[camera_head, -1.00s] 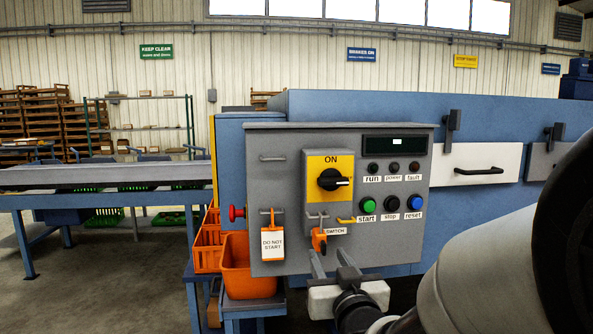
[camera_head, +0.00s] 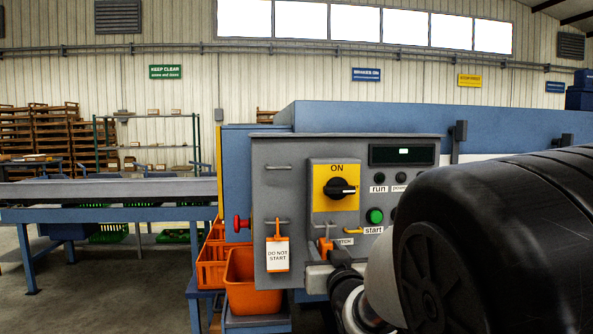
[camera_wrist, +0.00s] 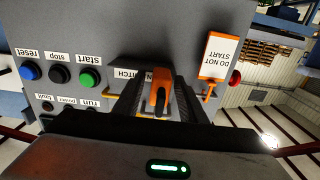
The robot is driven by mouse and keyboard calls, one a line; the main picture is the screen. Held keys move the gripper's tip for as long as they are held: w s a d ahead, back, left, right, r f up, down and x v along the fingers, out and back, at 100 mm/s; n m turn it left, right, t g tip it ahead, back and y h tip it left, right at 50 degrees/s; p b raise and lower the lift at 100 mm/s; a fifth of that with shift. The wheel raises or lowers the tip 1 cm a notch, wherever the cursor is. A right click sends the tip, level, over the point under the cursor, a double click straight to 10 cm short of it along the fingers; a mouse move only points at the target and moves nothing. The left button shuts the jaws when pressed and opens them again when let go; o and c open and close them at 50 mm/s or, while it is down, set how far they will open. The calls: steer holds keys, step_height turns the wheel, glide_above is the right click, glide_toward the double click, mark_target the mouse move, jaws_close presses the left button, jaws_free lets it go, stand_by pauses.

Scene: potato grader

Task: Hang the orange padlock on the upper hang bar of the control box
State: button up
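The orange padlock (camera_head: 325,246) is below the yellow ON switch on the grey control box (camera_head: 270,190), beside the switch label. In the wrist view the padlock (camera_wrist: 159,92) is between the two dark fingers of my gripper (camera_wrist: 160,86). Whether the fingers press on it is unclear. In the head view my gripper (camera_head: 335,260) is at the padlock, largely hidden by my arm. The upper hang bar (camera_head: 277,167) is at the box's upper left and looks empty. A lower bar (camera_head: 272,222) holds a white DO NOT START tag (camera_head: 278,254) on an orange hanger.
A red knob (camera_head: 241,223) sticks out at the box's left side. The green start button (camera_head: 375,216) is right of the padlock. Orange crates (camera_head: 252,285) stand below left. My arm covers the right side of the head view.

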jaws_close()
steer(key=shift+r, duration=0.15)
steer(key=shift+r, duration=0.1)
steer(key=shift+r+p, duration=0.6)
steer(key=shift+r, duration=0.35)
steer(key=s+d, duration=0.1)
steer(key=s, duration=0.7)
steer(key=shift+s+d+p, duration=0.35)
steer(key=shift+s+p, duration=0.05)
steer(key=shift+p, duration=0.05)
